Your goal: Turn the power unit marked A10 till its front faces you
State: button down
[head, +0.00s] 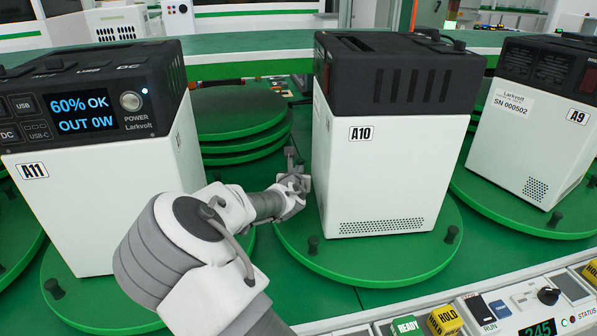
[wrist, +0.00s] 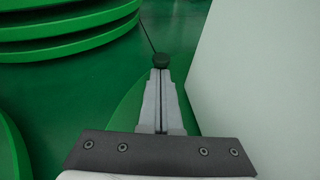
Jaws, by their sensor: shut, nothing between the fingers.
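The power unit marked A10 (head: 375,165) stands upright on a green turntable (head: 370,268) with dark pegs at its rim. The side toward me is plain white, with the A10 label, slots in the black top and a perforated grille below. No screen shows on this side. My gripper (head: 291,160) is shut and empty, just left of the unit near the turntable's left edge. The unit's pale wall (wrist: 255,75) is on the right.
Unit A11 (head: 95,205), its lit screen toward me, stands left; unit A9 (head: 525,125) stands right, each on a turntable. Stacked green discs (head: 235,115) lie behind my gripper. A control panel (head: 490,310) runs along the front right.

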jog(key=shift+w, duration=0.1)
jog(key=shift+w+d+m+h, duration=0.2)
jog(key=shift+w+m+h, duration=0.2)
jog(key=shift+h, duration=0.1)
jog(key=w+d+m+g+h, duration=0.1)
jog(key=w+d+m+h, duration=0.2)
jog(key=w+d, duration=0.1)
jog(key=w+d+m+g+h+p, duration=0.1)
jog(key=w+d+m+g+h, duration=0.1)
jog(key=w+d+m+h, duration=0.1)
jog(key=shift+w+d+r+h, duration=0.15)
jog(key=shift+w+d+h, duration=0.3)
jog(key=shift+h, duration=0.25)
jog(key=shift+w+d+m+g+h+p, duration=0.3)
jog(key=shift+d+m+g+h+p, duration=0.1)
jog(key=shift+d+m+p, duration=0.25)
jog(key=shift+w+d+m+g+h+p, duration=0.25)
jog(key=shift+d+m+g+h+p, duration=0.15)
jog(key=shift+d, duration=0.35)
jog(key=shift+f, duration=0.2)
